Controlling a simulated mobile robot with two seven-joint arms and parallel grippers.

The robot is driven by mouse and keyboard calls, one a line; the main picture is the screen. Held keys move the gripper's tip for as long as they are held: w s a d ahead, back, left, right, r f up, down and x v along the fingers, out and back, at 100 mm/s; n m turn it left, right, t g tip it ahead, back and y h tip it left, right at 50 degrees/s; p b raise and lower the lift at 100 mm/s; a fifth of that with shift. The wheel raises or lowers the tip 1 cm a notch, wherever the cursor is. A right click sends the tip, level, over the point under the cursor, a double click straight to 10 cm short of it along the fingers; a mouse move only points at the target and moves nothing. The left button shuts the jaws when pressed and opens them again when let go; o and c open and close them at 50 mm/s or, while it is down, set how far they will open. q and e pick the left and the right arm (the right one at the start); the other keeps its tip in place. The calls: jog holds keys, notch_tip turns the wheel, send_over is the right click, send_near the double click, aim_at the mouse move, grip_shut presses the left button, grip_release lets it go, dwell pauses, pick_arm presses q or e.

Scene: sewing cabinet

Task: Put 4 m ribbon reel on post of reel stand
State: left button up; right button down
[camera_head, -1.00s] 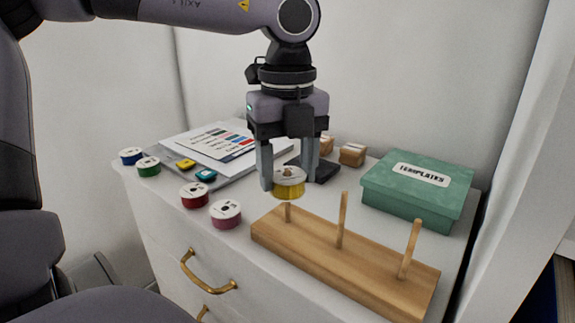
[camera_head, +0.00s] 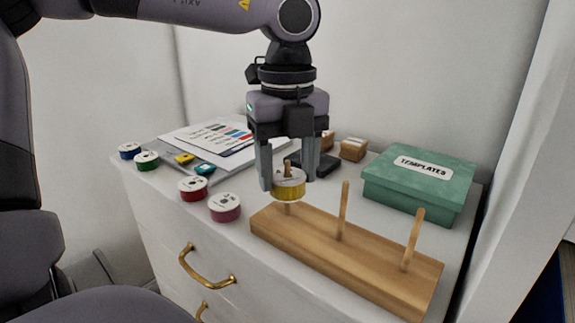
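A yellow ribbon reel (camera_head: 289,190) with a white face is held between the fingers of my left gripper (camera_head: 288,180). The reel is around the leftmost post (camera_head: 287,168) of the wooden reel stand (camera_head: 335,257). The post's tip shows above the reel, and a short length of post shows below it, so the reel is above the base. The stand's middle post (camera_head: 343,211) and right post (camera_head: 412,240) are bare. Other reels lie on the cabinet: blue (camera_head: 130,151), green (camera_head: 147,161), red (camera_head: 193,189) and pink (camera_head: 225,207). Length labels are too small to read. My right gripper is out of view.
A green templates box (camera_head: 419,187) stands behind the stand at the right. Small wooden blocks (camera_head: 353,149) and a dark pad (camera_head: 320,163) lie behind my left gripper. Papers (camera_head: 213,145) and small yellow and teal items lie at the back left. Brass handles (camera_head: 206,272) front the drawers.

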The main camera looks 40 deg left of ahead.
pick_arm(q)
jog(key=o, duration=0.4)
jog(key=shift+r, duration=0.35)
notch_tip(320, 180, up, 6)
jog(key=shift+r+p, duration=0.25)
jog(key=shift+p, duration=0.25)
jog(key=shift+s, duration=0.1)
